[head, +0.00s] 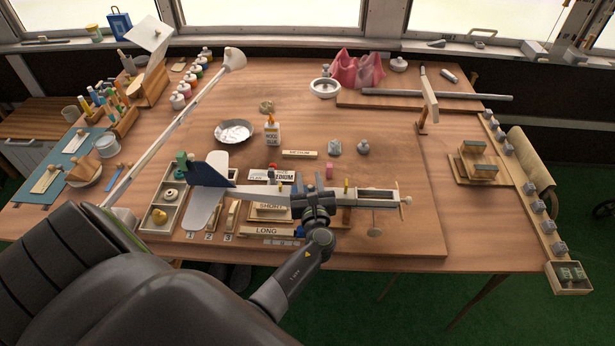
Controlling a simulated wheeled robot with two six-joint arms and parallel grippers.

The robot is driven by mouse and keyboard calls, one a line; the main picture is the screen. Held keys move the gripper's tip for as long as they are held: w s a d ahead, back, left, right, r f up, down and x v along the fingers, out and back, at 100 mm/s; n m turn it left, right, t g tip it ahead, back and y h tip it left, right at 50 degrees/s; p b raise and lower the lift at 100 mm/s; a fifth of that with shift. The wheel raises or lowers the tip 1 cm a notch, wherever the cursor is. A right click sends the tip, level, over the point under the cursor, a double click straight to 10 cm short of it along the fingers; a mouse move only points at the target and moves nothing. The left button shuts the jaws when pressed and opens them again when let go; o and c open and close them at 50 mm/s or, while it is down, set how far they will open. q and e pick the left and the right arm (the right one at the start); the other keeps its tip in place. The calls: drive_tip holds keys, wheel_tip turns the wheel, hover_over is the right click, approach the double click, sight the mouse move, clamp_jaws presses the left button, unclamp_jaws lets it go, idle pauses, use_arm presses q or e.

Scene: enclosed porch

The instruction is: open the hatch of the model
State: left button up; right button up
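The model (272,194) is a long airplane body lying across the front middle of the table, with a blue tail fin (214,168) at left and a pale tail surface (204,210). Its nose end with a small propeller (405,201) points right. A dark rectangular panel or recess (378,195) shows on top near the nose. I cannot tell which part is the hatch or whether it is open. My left gripper (315,198) is over the middle of the body, hiding part of it. Its fingers are too dark and small to read. My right gripper is out of view.
A glue bottle (272,131) and metal bowl (233,132) stand behind. A long lamp arm (172,125) crosses the left. The board (415,225) right of the nose is mostly clear.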

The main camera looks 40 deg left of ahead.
use_arm(q)
drive_tip(key=shift+d, duration=0.1)
drive_tip(key=shift+c, duration=0.4)
clamp_jaws()
drive_tip(key=shift+r, duration=0.15)
drive_tip(key=n, duration=0.1)
drive_tip(key=r+n, duration=0.1)
drive_tip(key=n, duration=0.1)
drive_tip(key=shift+s+a+r+h+p, duration=0.2)
drive_tip(key=shift+s+a+h+p, duration=0.1)
drive_tip(key=shift+a, duration=0.1)
drive_tip(key=n, duration=0.3)
drive_tip(key=shift+s+a+r, duration=0.2)
drive_tip(key=shift+a+r, duration=0.15)
drive_tip(key=shift+a, duration=0.05)
drive_tip(key=n, duration=0.2)
drive_tip(key=s+a+n+h, duration=0.1)
drive_tip(key=shift+a+r+n+h, duration=0.3)
drive_tip(key=shift+r+n, duration=0.1)
drive_tip(key=shift+s+a+n+h, duration=0.25)
drive_tip(key=shift+a+n, duration=0.1)
drive_tip(key=shift+n, duration=0.5)
drive_tip(key=shift+s+a+n+h, duration=0.2)
drive_tip(key=shift+a+n, duration=0.15)
drive_tip(key=shift+n, duration=0.5)
